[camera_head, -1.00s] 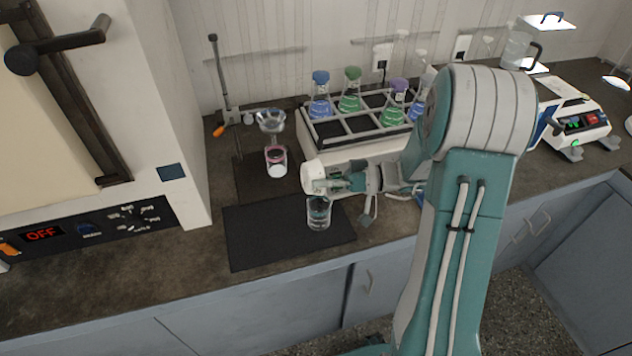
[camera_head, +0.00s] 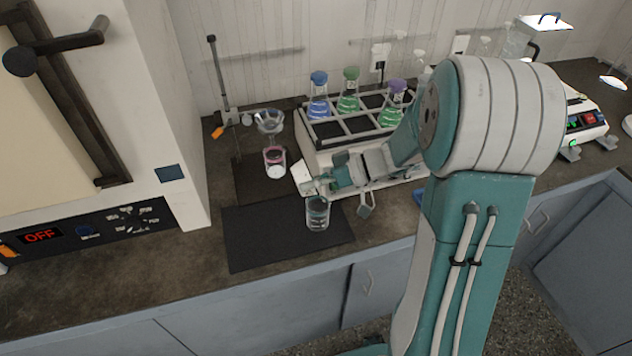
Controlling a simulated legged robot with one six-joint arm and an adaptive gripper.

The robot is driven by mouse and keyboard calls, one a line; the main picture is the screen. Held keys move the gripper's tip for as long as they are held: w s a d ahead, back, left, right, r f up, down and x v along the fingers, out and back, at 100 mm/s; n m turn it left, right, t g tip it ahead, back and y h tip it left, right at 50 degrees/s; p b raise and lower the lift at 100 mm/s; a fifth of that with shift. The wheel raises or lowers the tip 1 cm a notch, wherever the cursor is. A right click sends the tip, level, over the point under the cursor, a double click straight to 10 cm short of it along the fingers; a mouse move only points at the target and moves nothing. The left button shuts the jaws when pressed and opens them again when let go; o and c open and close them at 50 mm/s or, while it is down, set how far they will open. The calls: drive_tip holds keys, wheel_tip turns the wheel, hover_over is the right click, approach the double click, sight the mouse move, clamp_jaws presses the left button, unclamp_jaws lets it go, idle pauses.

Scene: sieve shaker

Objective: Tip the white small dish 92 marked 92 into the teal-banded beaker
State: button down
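The white small dish (camera_head: 302,178) is held in my gripper (camera_head: 318,183), steeply tilted, just above and slightly left of the teal-banded beaker's mouth. I cannot read its mark or see inside it. The gripper's fingers look closed on the dish's right edge. The teal-banded beaker (camera_head: 318,218) is clear glass and stands upright on the black mat (camera_head: 255,235), below the gripper. Its teal band shows near the top. I cannot tell whether anything is in it or falling into it.
A pink-banded beaker (camera_head: 274,163) with white contents stands under a funnel (camera_head: 269,121) at the back left. Behind my gripper is a rack (camera_head: 330,150) of capped flasks. A large oven-like cabinet (camera_head: 105,215) is at left. The mat's left part is clear.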

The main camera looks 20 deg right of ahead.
drive_tip(key=a+h, duration=0.1)
drive_tip(key=h, duration=0.1)
drive_tip(key=a+h, duration=0.1)
drive_tip(key=h, duration=0.1)
drive_tip(key=shift+a+n+h, duration=0.25)
drive_tip(key=shift+n+h, duration=0.05)
drive_tip(key=h, duration=0.1)
drive_tip(key=a+h, duration=0.1)
drive_tip(key=h, duration=0.2)
drive_tip(key=shift+a+f+n+g, duration=0.2)
drive_tip(key=shift+a+n+g, duration=0.1)
drive_tip(key=shift+h, duration=0.3)
drive_tip(key=h, duration=0.3)
drive_tip(key=f+h, duration=0.1)
drive_tip(key=shift+a, duration=0.35)
